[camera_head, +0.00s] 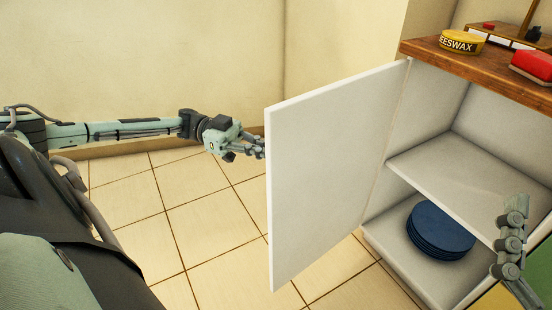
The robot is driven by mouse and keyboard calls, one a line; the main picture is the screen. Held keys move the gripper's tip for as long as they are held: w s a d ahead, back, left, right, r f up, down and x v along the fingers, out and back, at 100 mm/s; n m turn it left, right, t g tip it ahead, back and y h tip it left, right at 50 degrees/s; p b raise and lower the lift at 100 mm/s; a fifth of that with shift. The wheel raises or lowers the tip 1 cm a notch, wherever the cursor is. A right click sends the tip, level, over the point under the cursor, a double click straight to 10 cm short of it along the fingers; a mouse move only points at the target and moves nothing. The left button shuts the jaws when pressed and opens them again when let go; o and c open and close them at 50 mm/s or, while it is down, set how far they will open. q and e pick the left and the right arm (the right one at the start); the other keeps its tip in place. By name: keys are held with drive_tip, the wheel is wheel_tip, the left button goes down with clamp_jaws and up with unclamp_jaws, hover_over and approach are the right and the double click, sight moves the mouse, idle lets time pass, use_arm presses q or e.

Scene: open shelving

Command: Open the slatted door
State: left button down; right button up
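The cabinet door (330,165) is a flat white panel that stands swung wide open on the left side of the cabinet. Its visible inner face looks plain, and I cannot see slats; its outer face is hidden. My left gripper (256,148) is at the door's free edge, partly hidden behind it, and I cannot tell whether it touches the door or how its fingers stand. My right gripper (510,240) is at the right edge, in front of the cabinet opening; only part of it shows.
The white cabinet has a middle shelf (470,180) that looks empty and a stack of blue plates (440,231) below. On its wooden top (440,57) are a yellow beeswax tin (461,42) and a red block (535,65). The tiled floor (210,220) left of the door is clear.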

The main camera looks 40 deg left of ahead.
use_arm(q)
drive_tip(key=shift+w+a, duration=0.2)
drive_tip(key=shift+a, duration=0.3)
drive_tip(key=c, duration=1.9)
unclamp_jaws()
drive_tip(key=v, duration=1.2)
